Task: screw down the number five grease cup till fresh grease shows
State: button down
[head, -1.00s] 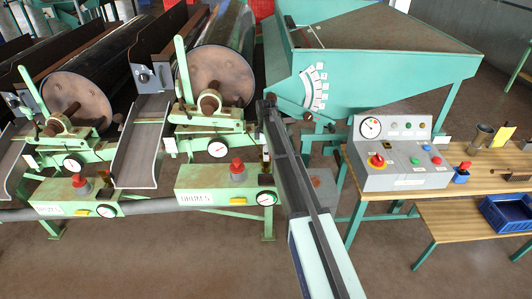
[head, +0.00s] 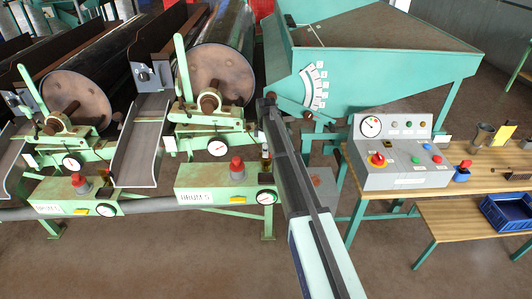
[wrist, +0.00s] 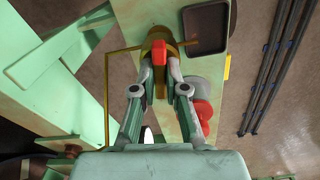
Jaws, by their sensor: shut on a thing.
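In the wrist view my gripper (wrist: 160,70) is shut on a brass-coloured cup (wrist: 158,40), with one finger on each side of it. A red piece (wrist: 158,56) shows at the cup, between the fingertips. A thin brass pipe (wrist: 107,95) runs from beside the cup and bends down at the left. I cannot read a number on the cup or see any grease. In the head view a green unit labelled DRUM 5 (head: 215,197) stands left of my arm. My fingers are too small or hidden there to make out.
A red knob (head: 237,168) and a round gauge (head: 265,197) are on the DRUM 5 unit. In the wrist view a dark tray (wrist: 207,27) and a red knob (wrist: 201,116) lie close right of my fingers. A control box (head: 405,155) stands on the bench at right.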

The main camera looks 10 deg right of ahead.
jog(key=m+b, duration=0.1)
jog(key=m, duration=0.5)
jog(key=shift+f, duration=0.1)
jog(key=m+b, duration=0.1)
jog(key=m, duration=0.5)
jog(key=shift+m, duration=0.3)
dwell(0.3)
jog(key=c, duration=1.2)
grip_release()
notch_tip(320, 180, up, 12)
